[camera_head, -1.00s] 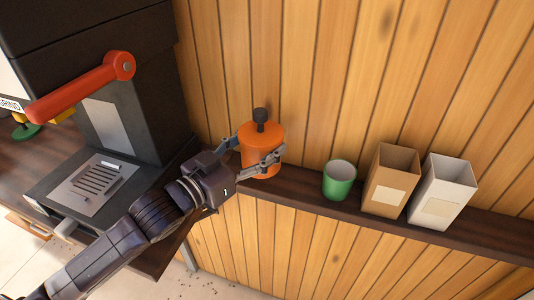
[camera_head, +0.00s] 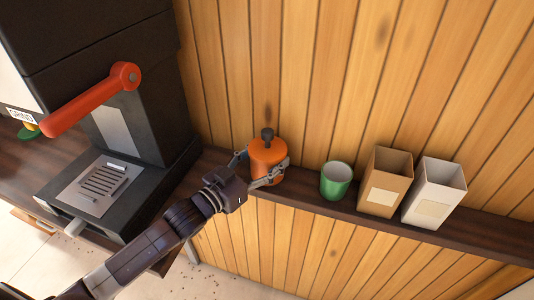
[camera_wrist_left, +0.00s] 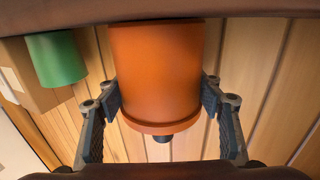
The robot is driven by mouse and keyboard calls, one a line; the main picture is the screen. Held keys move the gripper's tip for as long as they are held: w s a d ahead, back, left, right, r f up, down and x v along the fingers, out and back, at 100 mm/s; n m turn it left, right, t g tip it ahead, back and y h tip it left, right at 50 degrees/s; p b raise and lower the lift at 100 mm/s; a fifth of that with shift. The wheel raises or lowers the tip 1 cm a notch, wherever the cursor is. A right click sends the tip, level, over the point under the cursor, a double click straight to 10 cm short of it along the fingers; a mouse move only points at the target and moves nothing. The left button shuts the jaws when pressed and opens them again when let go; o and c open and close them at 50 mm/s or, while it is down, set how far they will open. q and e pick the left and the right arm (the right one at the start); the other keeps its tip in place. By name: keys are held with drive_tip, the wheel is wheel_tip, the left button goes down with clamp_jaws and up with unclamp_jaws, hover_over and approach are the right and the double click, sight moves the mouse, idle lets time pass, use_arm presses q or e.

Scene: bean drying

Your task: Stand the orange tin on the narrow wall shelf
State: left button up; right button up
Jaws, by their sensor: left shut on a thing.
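The orange tin (camera_head: 266,153), with a dark knob on its lid, is upright at the left part of the narrow wall shelf (camera_head: 302,194). My left gripper (camera_head: 257,168) is shut on the tin, one finger on each side. In the left wrist view, the tin (camera_wrist_left: 156,70) appears upside down between the two fingers (camera_wrist_left: 162,108), its base end at the dark shelf strip (camera_wrist_left: 240,8). Whether its base touches the shelf cannot be told. My right gripper is not in view.
A green cup (camera_head: 336,183), a brown open box (camera_head: 385,185) and a white open box (camera_head: 434,195) stand on the shelf to the tin's right. A dark machine (camera_head: 150,130) with a red lever (camera_head: 90,100) stands at the left. The plank wall is close behind.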

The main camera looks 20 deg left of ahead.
sight(256, 166)
use_arm(q)
drive_tip(key=o, duration=0.9)
drive_tip(key=shift+f, duration=0.1)
drive_tip(key=o, duration=0.5)
drive_tip(key=shift+c, duration=0.2)
drive_tip(key=shift+s, duration=0.15)
drive_tip(key=shift+s+a, duration=0.2)
drive_tip(key=shift+s, duration=0.1)
drive_tip(key=b+v, duration=0.2)
drive_tip(key=v, duration=0.3)
drive_tip(key=shift+s+a, duration=0.15)
drive_tip(key=shift+s, duration=0.2)
drive_tip(key=shift+s+a+b, duration=0.2)
drive_tip(key=shift+s+b, duration=0.15)
drive_tip(key=shift+s, duration=0.05)
